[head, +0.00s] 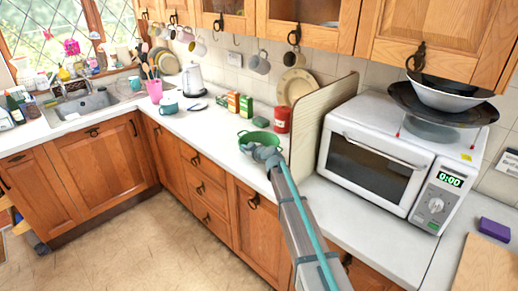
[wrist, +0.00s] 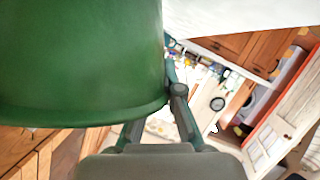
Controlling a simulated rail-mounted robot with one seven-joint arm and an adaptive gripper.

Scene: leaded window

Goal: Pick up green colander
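The green colander (head: 259,137) is at the counter's right part in the head view, left of the upright board. My gripper (head: 265,153) is at its near rim. In the wrist view the colander (wrist: 80,55) fills the upper left, very close, with its rim running across the picture. One finger of my gripper (wrist: 165,85) shows beside the colander's right edge. The other finger goes behind the colander and its tip is hidden, so I cannot tell whether the fingers grip the rim. I cannot tell whether the colander rests on the counter.
A red canister (head: 283,120) stands just behind the colander. An upright board (head: 318,125) stands close on the right, before a white microwave (head: 385,155). Small boxes (head: 239,104) stand behind to the left. Clear white counter (head: 205,122) lies left of the colander.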

